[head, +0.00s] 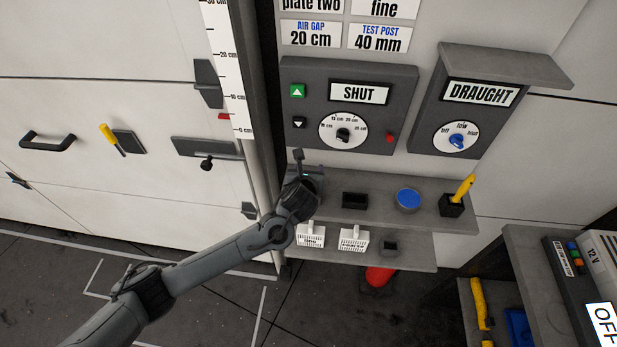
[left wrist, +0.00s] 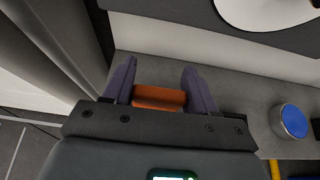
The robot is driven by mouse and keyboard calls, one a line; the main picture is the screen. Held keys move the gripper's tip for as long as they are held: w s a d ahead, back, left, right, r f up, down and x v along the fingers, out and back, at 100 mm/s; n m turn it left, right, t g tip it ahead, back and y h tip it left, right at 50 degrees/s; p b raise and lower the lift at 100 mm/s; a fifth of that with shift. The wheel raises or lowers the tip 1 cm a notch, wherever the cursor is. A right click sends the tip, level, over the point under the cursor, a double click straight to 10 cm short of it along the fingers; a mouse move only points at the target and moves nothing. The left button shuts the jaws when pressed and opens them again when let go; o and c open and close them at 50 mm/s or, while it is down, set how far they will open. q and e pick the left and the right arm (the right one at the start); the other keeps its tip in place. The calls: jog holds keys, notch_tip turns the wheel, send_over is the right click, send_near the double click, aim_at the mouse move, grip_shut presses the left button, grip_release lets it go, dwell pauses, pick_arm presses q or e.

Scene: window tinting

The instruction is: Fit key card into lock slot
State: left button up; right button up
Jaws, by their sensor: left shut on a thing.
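My left gripper (head: 314,178) is over the left end of the upper grey shelf, below the SHUT panel. In the left wrist view its two purple fingers (left wrist: 160,90) are shut on an orange piece (left wrist: 160,97). I cannot tell from its visible face whether this is the key card. The orange piece does not show clearly in the head view. No lock slot can be told for certain. A black box with a dark recess (head: 355,200) stands on the upper shelf, right of my gripper. My right gripper is out of view.
A blue round tin (head: 408,199) and a black holder with a yellow-handled tool (head: 462,190) stand further right on the shelf (head: 430,212). The SHUT panel (head: 345,105) and DRAUGHT panel (head: 465,110) rise behind.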

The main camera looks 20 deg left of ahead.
pick_arm(q)
notch_tip(320, 180, down, 3)
jog(key=shift+s+f, duration=0.1)
dwell(0.3)
jog(key=o, duration=1)
jog(key=shift+f, duration=0.1)
jog(key=shift+o, duration=0.2)
